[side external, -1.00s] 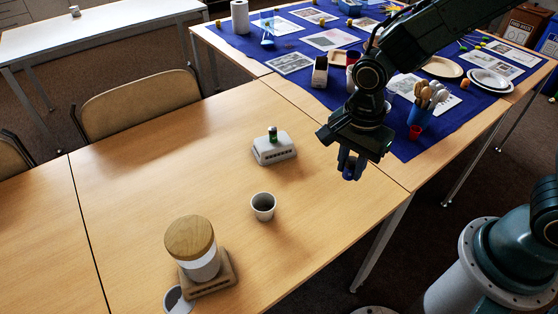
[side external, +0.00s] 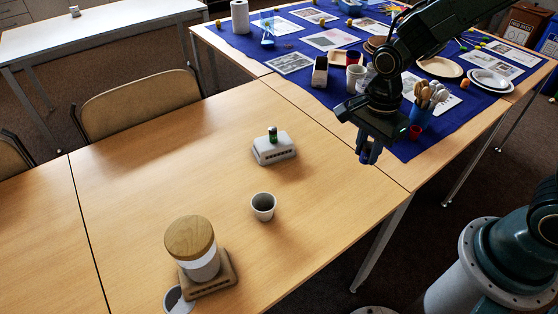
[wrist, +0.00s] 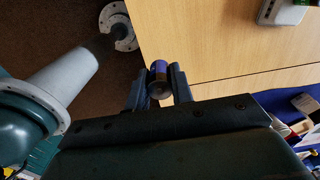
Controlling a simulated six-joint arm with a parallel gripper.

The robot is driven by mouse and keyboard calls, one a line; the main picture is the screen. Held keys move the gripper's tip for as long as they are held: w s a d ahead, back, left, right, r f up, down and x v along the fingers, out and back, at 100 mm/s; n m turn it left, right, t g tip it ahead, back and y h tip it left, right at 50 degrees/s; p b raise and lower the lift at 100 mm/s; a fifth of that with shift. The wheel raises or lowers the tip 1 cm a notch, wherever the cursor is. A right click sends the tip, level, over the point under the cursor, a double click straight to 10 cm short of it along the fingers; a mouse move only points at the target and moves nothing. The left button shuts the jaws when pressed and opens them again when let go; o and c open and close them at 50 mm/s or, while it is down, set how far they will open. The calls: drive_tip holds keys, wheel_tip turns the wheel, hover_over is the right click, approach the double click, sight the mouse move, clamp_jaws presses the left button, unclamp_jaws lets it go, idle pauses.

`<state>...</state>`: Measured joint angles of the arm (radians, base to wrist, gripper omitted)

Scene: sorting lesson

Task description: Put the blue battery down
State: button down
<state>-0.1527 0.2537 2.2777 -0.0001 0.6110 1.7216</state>
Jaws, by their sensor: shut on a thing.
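My gripper (side external: 369,154) hangs above the right edge of the wooden table (side external: 150,170) in the side view. In the wrist view, its two fingers (wrist: 160,86) are closed on the sides of the blue battery (wrist: 159,70). The battery shows a blue wrap and a grey end there. In the side view only a small bit of blue shows between the fingers. The battery is held in the air, clear of the table.
A green battery (side external: 272,133) stands on a white slotted block (side external: 273,150). A pale cup (side external: 263,208) and a wooden-lidded jar (side external: 197,259) on a brown base (side external: 220,284) stand nearer. A blue cloth (side external: 295,85) with crowded items lies behind. The table's left middle is clear.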

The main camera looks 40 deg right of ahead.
drive_tip(key=d+m, duration=0.3)
drive_tip(key=d, duration=0.7)
drive_tip(key=shift+s+m, duration=0.3)
drive_tip(key=shift+s, duration=0.15)
hover_over(375, 198)
wheel_tip(375, 198, down, 16)
drive_tip(key=shift+f, duration=0.1)
drive_tip(key=shift+f, duration=1.8)
drive_tip(key=shift+f, duration=0.1)
drive_tip(key=c, duration=1.2)
unclamp_jaws()
